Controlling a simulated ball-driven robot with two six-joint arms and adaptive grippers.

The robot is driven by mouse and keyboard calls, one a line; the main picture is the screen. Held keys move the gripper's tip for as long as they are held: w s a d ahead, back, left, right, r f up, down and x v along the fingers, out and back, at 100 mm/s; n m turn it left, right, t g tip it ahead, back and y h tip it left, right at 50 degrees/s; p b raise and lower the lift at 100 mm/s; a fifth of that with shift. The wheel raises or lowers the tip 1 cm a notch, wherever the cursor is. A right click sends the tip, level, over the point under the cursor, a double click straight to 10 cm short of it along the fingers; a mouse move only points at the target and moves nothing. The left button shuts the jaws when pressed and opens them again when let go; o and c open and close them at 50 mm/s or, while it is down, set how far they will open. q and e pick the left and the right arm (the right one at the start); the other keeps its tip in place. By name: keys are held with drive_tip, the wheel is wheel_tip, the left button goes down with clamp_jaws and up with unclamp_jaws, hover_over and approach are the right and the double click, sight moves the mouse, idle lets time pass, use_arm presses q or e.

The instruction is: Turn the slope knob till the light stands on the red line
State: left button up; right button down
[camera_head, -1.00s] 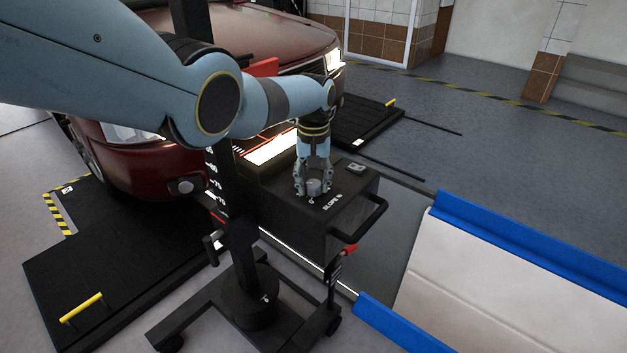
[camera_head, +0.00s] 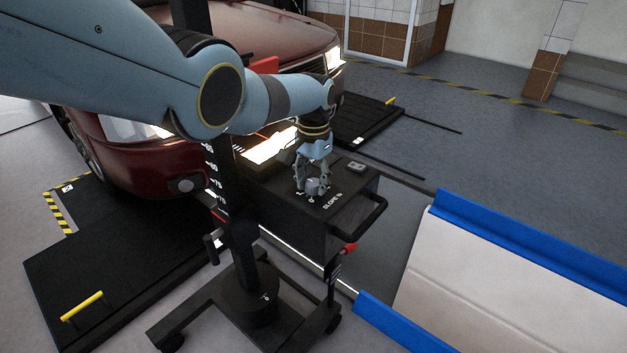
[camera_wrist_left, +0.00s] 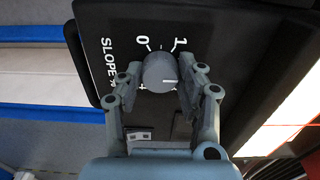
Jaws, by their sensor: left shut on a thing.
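The slope knob (camera_head: 313,187) is a grey round knob on top of the black tester box (camera_head: 345,187), beside the label "SLOPE %". In the left wrist view the knob (camera_wrist_left: 158,70) has a white pointer line toward the right, below the "1"; a "0" stands above it at left. My left gripper (camera_head: 314,190) points down with its fingers shut on the knob's sides. The light is a bright patch (camera_head: 268,148) on the box's screen behind my wrist, partly hidden. I cannot tell where it stands against a red line. My right gripper is out of view.
A dark red car (camera_head: 130,165) stands behind the box. The box is on a wheeled stand with a black post (camera_head: 238,250) and a handle (camera_head: 370,218). A small grey part (camera_head: 356,166) sits on the box top. A blue-edged white panel (camera_head: 500,275) lies at right.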

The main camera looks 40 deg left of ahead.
sight(313, 182)
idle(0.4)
use_arm(q)
drive_tip(key=o, duration=1.1)
drive_tip(key=shift+o, duration=0.2)
wheel_tip(313, 182, up, 12)
drive_tip(key=s+d+f+g, duration=0.3)
drive_tip(key=s+f+g, duration=0.2)
drive_tip(key=s+f, duration=2.15)
drive_tip(key=s+d+f+t, duration=0.1)
drive_tip(key=s+f, duration=0.5)
drive_tip(key=s, duration=0.5)
drive_tip(key=s+f+t, duration=0.1)
drive_tip(key=s+f, duration=0.4)
drive_tip(key=s, duration=0.7)
drive_tip(key=s+d+f, duration=0.1)
drive_tip(key=s+f, duration=0.5)
drive_tip(key=s, duration=0.5)
drive_tip(key=w+t, duration=0.3)
drive_tip(key=w, duration=0.1)
drive_tip(key=shift+w+d+f+t+y, duration=0.1)
drive_tip(key=shift+w+f+t+y, duration=0.05)
drive_tip(key=shift+w+t+y, duration=0.25)
